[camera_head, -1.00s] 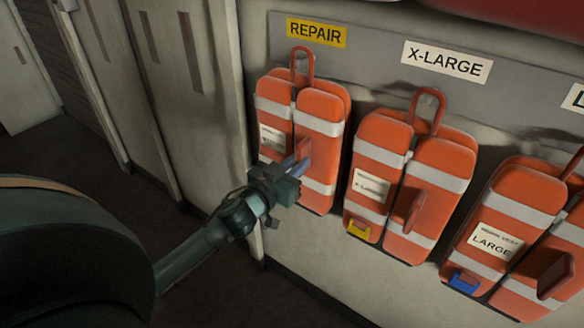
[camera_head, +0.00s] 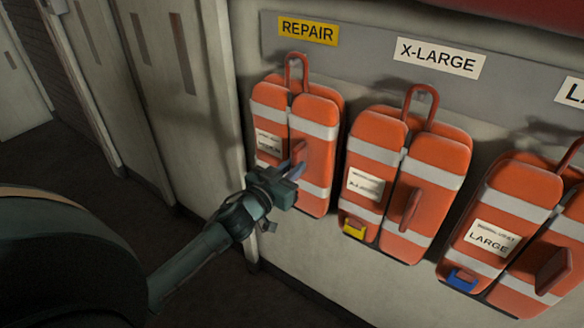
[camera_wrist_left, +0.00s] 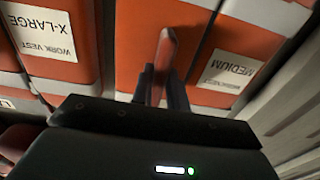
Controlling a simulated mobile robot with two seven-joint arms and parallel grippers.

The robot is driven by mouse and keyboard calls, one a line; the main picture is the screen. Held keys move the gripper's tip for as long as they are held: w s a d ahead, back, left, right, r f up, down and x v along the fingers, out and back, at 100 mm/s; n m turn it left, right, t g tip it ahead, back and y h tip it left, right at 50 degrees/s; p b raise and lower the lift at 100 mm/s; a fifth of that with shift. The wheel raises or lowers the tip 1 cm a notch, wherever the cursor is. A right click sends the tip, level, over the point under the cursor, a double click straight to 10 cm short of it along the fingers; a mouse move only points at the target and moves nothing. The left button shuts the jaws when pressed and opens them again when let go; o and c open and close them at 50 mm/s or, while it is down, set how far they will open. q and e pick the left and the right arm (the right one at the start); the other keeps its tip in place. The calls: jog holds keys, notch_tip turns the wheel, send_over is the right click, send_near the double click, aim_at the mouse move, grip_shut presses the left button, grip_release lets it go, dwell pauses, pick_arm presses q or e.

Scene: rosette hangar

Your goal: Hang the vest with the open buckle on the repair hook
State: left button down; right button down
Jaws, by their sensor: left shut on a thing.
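An orange vest (camera_head: 315,132) with pale bands and a loop on top hangs under the yellow REPAIR sign (camera_head: 309,31). Its label (camera_wrist_left: 229,69) reads MEDIUM in the left wrist view. My left gripper (camera_head: 297,171) is shut on the tab (camera_wrist_left: 164,52) at this vest's front. The vest's loop (camera_head: 297,69) is up at the rail below the sign; the hook itself is hard to make out. The vest's lower left, where a buckle could show, is partly hidden by my gripper. My right gripper is not in view.
An orange vest (camera_head: 437,155) with a yellow buckle (camera_head: 355,228) hangs under the X-LARGE sign (camera_head: 438,57). A vest labelled LARGE (camera_head: 514,196) with a blue buckle (camera_head: 462,280) hangs farther right. Pale lockers (camera_head: 176,90) stand at left; dark floor lies below.

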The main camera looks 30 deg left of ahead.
pick_arm(q)
jog(key=shift+r, duration=0.2)
jog(key=c, duration=1.3)
grip_release()
jog(key=shift+f, duration=0.1)
jog(key=s+a, duration=0.1)
jog(key=s, duration=1.2)
jog(key=s+d+f+m+g+h+p, duration=0.1)
jog(key=s+d+f+g+p, duration=0.1)
jog(key=s+d+f, duration=0.3)
jog(key=s+d+f+m+g+h+p, duration=0.1)
jog(key=s+d+f+g+p, duration=0.2)
jog(key=d, duration=0.8)
notch_tip(320, 180, down, 5)
jog(key=s+g, duration=0.2)
jog(key=shift+s+d+r, duration=0.15)
jog(key=shift+s+d, duration=0.05)
jog(key=shift+s, duration=0.2)
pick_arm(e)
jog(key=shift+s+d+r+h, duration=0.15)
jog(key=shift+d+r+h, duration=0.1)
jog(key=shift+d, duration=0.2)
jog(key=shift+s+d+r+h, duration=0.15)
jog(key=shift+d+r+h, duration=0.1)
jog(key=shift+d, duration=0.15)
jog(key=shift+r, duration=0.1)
